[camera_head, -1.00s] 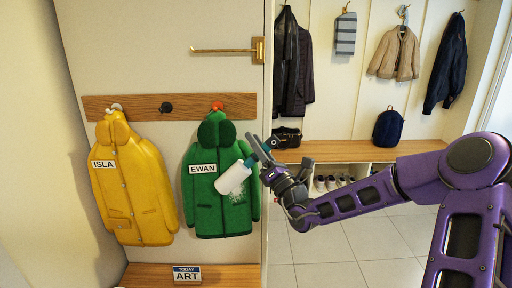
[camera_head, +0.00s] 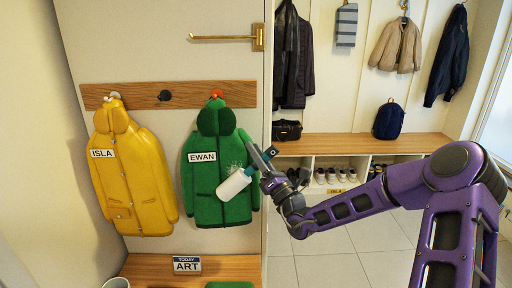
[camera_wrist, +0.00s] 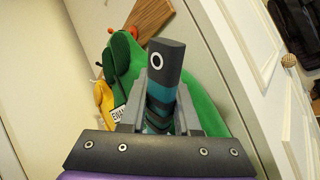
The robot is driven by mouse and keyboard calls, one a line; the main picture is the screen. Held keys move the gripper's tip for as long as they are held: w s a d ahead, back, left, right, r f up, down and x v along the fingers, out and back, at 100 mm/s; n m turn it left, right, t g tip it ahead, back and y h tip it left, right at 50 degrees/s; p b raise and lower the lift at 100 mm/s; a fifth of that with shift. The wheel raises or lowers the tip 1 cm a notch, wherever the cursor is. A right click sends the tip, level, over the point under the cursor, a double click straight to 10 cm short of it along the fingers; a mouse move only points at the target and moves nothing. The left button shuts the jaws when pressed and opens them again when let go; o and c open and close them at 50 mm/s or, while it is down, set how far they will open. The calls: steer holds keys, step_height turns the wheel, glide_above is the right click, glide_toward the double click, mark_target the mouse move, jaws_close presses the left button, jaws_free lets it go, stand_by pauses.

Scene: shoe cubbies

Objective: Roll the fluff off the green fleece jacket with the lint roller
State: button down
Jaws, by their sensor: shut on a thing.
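The green fleece jacket (camera_head: 204,208) hangs from a red peg on the wall rail, with a name label "EWAN". My gripper (camera_head: 263,160) is shut on the teal and dark handle of the lint roller (camera_head: 233,185), at the jacket's right side. The white roller head lies tilted in front of the jacket's middle; I cannot tell whether it touches. Pale fluff (camera_head: 235,168) shows on the green just above the head; the head hides the cloth behind it. In the wrist view, the handle (camera_wrist: 162,95) stands between my fingers, and the jacket (camera_wrist: 200,95) is behind it.
A yellow jacket (camera_head: 130,185) labelled "ISLA" hangs to the left. A brass arm (camera_head: 222,37) sticks out above. A panel edge stands just right of the green jacket. Floor is clear at right.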

step_height(320, 180, down, 4)
steer(key=shift+w+f+b, duration=0.1)
steer(key=shift+b, duration=0.35)
steer(key=s+p, duration=0.2)
steer(key=s, duration=0.4)
stand_by(0.6)
steer(key=shift+a, duration=0.1)
steer(key=s, duration=0.3)
steer(key=shift+p, duration=0.3)
steer(key=shift+w, duration=0.15)
